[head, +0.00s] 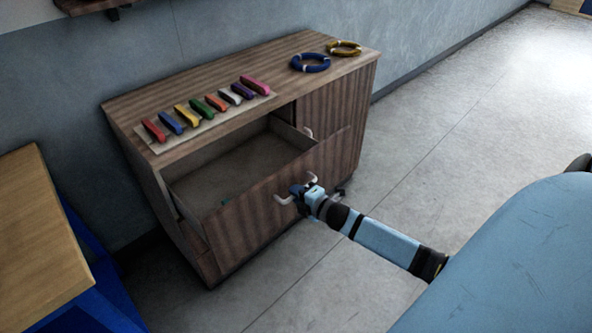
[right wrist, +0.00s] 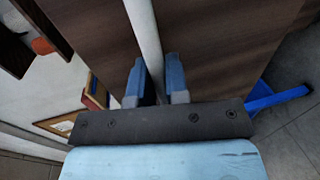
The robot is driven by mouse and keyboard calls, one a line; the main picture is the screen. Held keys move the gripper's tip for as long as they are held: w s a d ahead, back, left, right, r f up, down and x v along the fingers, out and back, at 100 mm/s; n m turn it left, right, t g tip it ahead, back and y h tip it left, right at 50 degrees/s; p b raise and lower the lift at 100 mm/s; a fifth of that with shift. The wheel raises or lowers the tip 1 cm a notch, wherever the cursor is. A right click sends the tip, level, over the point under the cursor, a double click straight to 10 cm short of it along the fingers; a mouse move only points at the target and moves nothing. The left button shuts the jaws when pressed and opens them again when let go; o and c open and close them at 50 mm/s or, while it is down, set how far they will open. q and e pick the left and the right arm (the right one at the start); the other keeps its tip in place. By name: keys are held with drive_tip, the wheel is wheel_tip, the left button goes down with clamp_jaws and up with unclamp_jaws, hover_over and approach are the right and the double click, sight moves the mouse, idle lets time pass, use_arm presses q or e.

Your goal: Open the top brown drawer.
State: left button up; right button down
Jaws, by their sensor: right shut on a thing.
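The brown wooden cabinet (head: 330,110) stands against the wall in the head view. Its top brown drawer (head: 262,212) is pulled out, and its inside shows, with a small teal thing at the bottom. My right gripper (head: 298,192) is at the drawer's pale curved handle (head: 283,199). In the right wrist view the two blue fingers (right wrist: 157,85) stand on either side of the pale handle bar (right wrist: 143,35), shut on it. The drawer's brown front fills much of that view. My left gripper is not in view.
On the cabinet top lie a row of coloured blocks (head: 208,106) on a board, a blue ring (head: 310,62) and a yellow ring (head: 344,47). A wooden-topped table (head: 40,230) with blue parts stands at the left. The floor at right is clear.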

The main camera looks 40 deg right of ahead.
drive_tip(key=c, duration=1.1)
unclamp_jaws()
drive_tip(key=shift+c, duration=0.2)
drive_tip(key=v, duration=1.3)
drive_tip(key=shift+s, duration=0.4)
drive_tip(key=shift+d, duration=0.15)
